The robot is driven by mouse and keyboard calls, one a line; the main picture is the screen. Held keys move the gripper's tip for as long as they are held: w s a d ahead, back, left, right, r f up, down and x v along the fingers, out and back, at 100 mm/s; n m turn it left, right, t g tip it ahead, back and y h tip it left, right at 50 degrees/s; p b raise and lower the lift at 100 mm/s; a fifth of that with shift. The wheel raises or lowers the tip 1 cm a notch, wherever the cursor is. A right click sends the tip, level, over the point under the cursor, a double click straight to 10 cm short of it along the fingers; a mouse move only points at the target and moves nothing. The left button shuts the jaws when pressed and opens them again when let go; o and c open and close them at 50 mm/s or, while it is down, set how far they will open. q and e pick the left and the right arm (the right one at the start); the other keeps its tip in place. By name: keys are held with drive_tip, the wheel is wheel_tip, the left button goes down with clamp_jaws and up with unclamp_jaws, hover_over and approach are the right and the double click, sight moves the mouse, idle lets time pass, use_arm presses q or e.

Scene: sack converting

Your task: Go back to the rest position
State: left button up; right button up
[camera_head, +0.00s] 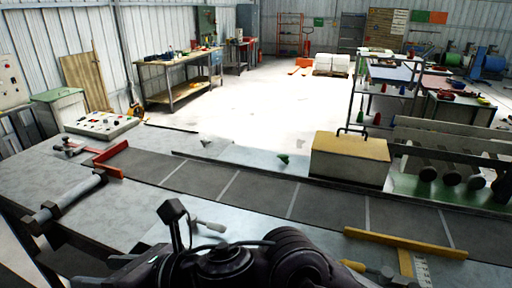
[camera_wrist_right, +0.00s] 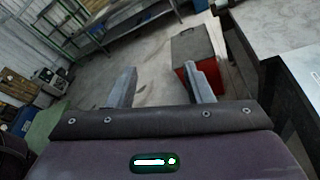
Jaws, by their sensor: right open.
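My right gripper (camera_wrist_right: 161,86) is open in the right wrist view, its two grey fingers wide apart with nothing between them. Beyond the fingers is bare concrete floor, and the edge of a metal-topped table (camera_wrist_right: 300,70) is to the right. In the head view, dark arm parts of mine cover the bottom middle, in front of the grey worktable (camera_head: 135,205); the fingertips cannot be made out there. My left gripper does not show.
On the worktable are a dark belt strip (camera_head: 250,190), a yellow T-shaped tool (camera_head: 405,243), a red bracket (camera_head: 108,160), a white-handled tool (camera_head: 208,225) and a tan box (camera_head: 350,157). A red box with a grey top (camera_wrist_right: 196,55) stands on the floor.

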drive_tip(key=w+d+m+t+h, duration=0.2)
drive_tip(key=w+d+m+t, duration=0.6)
drive_tip(key=m, duration=0.8)
drive_tip(key=w+d+f+m+h, duration=0.4)
drive_tip(key=d+f+m+h, duration=0.2)
drive_tip(key=d+f+m, duration=0.6)
drive_tip(key=s+d+f+m+g+h, duration=0.35)
drive_tip(key=s+d+f+m, duration=0.45)
drive_tip(key=d, duration=0.3)
drive_tip(key=s+d+f+m+g+h, duration=0.35)
drive_tip(key=s+d+f+m, duration=0.25)
drive_tip(key=d+f+m, duration=0.35)
wheel_tip(320, 180, down, 33)
drive_tip(key=s+d+g+b, duration=0.1)
drive_tip(key=s+b, duration=0.1)
drive_tip(key=b, duration=0.4)
drive_tip(key=s+d+f+b, duration=0.1)
drive_tip(key=s+f+b, duration=0.1)
drive_tip(key=s+f, duration=0.7)
drive_tip(key=s+d+f+g+b, duration=0.1)
drive_tip(key=s+d+f+b, duration=0.1)
drive_tip(key=s+f, duration=0.8)
wheel_tip(320, 180, down, 4)
drive_tip(key=shift+d+r, duration=0.2)
drive_tip(key=shift+d, duration=0.05)
